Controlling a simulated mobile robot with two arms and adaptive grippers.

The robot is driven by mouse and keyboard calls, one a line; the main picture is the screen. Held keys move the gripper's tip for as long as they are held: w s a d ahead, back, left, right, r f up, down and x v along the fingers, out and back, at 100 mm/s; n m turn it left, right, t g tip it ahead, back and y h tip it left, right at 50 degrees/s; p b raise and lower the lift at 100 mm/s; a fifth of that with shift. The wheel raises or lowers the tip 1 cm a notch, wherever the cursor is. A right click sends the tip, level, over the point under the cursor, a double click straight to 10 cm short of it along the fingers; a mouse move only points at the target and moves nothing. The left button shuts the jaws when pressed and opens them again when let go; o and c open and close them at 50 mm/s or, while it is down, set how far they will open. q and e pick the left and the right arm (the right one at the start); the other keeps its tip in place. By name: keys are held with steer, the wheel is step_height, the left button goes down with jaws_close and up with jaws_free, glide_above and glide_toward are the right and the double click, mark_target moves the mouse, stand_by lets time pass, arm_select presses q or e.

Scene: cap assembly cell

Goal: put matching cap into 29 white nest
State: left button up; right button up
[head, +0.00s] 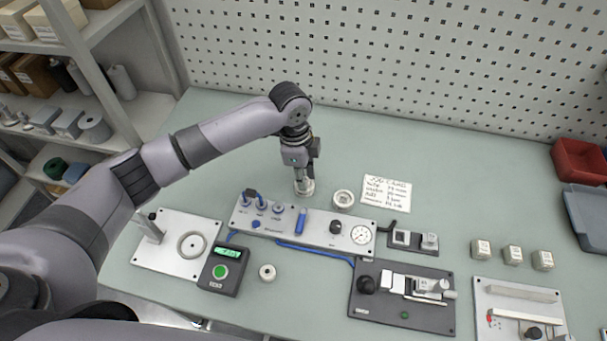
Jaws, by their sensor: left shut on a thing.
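My left gripper (304,188) points straight down behind the grey panel near the middle of the table. It is shut on a small pale round piece (305,193), mostly hidden by the fingers; I cannot tell whether it touches the table. A white round part with a dark ring inside (343,199) stands just to its right, apart from the gripper. Another small cream round part with a hole (267,272) lies at the front, right of the display box. A light plate at left carries a large ring (192,246). No size marking is readable on these. My right gripper is not in view.
The panel (318,238) with knobs and a gauge stands in front of the gripper. A handwritten card (386,193) lies to the right. A display box (224,268), a dark clamp fixture (372,313) and several white blocks (512,255) occupy the front and right. The back table is clear.

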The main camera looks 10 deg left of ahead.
arm_select(q)
steer(key=o, duration=0.7)
steer(key=shift+f, duration=0.1)
steer(key=r, duration=0.4)
steer(key=a+r, duration=0.1)
steer(key=r, duration=0.7)
steer(key=shift+a, duration=0.25)
